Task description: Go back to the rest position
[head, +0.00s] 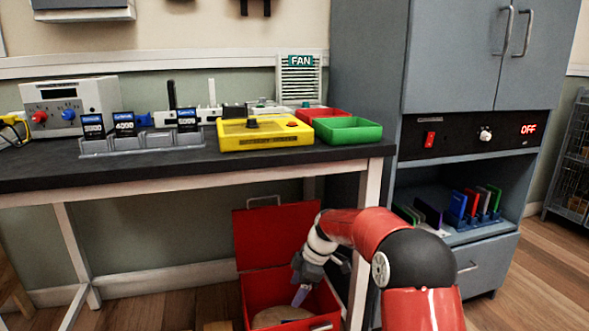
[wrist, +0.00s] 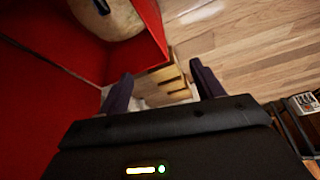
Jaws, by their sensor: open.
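My gripper (head: 301,291) hangs low at the open red box (head: 262,288) under the workbench, with its tip over the box's opening in the head view. In the wrist view my gripper (wrist: 163,86) shows two dark fingers spread apart with nothing between them. The red box's wall (wrist: 152,22) is just ahead, at upper left. A round tan thing (wrist: 118,24) lies inside the box, with a small dark item (wrist: 101,6) on it that I cannot identify. My red and black arm reaches down in front of the bench's right leg.
The workbench (head: 45,181) stands above the box, with a yellow unit (head: 262,134), a green tray (head: 347,131) and a red tray (head: 320,115) on it. A grey cabinet (head: 480,75) with an open shelf stands at right. Wooden floor (head: 525,275) is clear at lower right.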

